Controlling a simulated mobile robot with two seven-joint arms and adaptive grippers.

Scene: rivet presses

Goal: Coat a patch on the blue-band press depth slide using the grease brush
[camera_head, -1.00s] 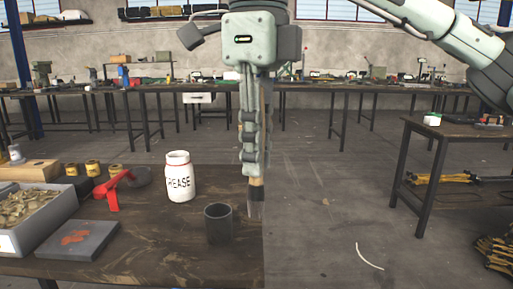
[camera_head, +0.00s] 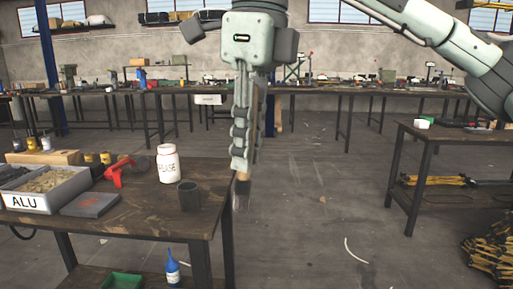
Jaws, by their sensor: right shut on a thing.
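My right gripper (camera_head: 240,165) hangs down in the middle of the picture, fingers shut on the grease brush (camera_head: 241,192). The brush points straight down, its bristles just past the right edge of the table and over the floor. A white grease jar (camera_head: 168,165) with dark lettering stands on the table to its left. A dark open cup (camera_head: 189,196) stands between jar and brush. I cannot make out the blue-band press or its depth slide. My left gripper is not in view.
The wooden table (camera_head: 150,222) holds an ALU bin (camera_head: 45,203), a grey block with a red patch (camera_head: 90,205) and a red tool (camera_head: 117,172). Another table (camera_head: 440,133) stands at right. Floor between is clear.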

